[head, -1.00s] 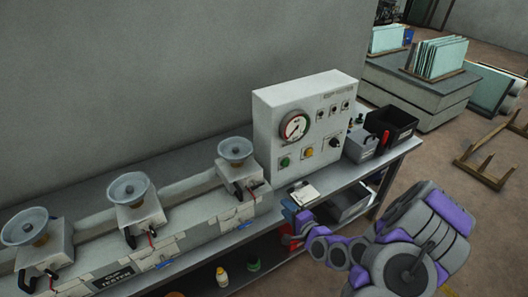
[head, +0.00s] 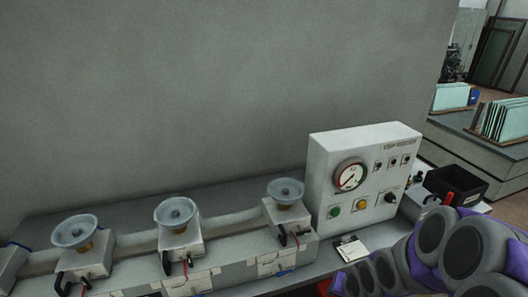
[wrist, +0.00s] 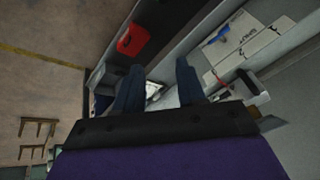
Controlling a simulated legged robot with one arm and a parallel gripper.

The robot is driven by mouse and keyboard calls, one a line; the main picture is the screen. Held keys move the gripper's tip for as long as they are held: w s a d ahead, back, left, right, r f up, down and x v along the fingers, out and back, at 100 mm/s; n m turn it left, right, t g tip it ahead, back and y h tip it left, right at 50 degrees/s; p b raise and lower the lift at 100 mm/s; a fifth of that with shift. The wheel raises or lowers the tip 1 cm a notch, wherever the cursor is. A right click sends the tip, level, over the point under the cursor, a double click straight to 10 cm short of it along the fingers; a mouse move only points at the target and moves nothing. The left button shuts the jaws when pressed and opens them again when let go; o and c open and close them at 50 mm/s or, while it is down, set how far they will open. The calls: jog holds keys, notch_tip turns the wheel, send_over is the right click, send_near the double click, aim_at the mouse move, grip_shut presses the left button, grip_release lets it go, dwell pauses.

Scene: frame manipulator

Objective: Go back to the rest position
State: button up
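My gripper (wrist: 158,82) shows in the wrist view with its two dark fingers apart and nothing between them. It points down over the bench edge, with a clipboard seen beyond the gap. In the head view my purple and grey arm fills the lower right corner, in front of the bench, and the fingertips cannot be made out. The control box (head: 322,190) with a round gauge (head: 350,175) stands on the bench, left of and behind my arm. The clipboard (head: 351,249) lies on the bench just in front of the box.
Several grey bowl-topped units (head: 177,218) line the bench to the left. A black bin (head: 456,185) sits at the bench's right end, close to my arm. A red container (wrist: 133,40) shows below the bench in the wrist view. Open floor (wrist: 40,95) lies to the left there.

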jog(key=s+a+r+n+g+b, duration=0.1)
jog(key=s+a+r+g, duration=0.1)
jog(key=s, duration=0.7)
jog(key=s+a+r+n+g+b, duration=0.1)
jog(key=s+a+r+g, duration=0.1)
jog(key=s+r, duration=0.3)
jog(key=s+a+r+n+g+h+b, duration=0.1)
jog(key=s+a+r+n+g, duration=0.1)
jog(key=s, duration=1.1)
notch_tip(320, 180, up, 2)
jog(key=shift+a+r+b, duration=0.15)
jog(key=shift+a+b, duration=0.2)
jog(key=shift+a, duration=0.1)
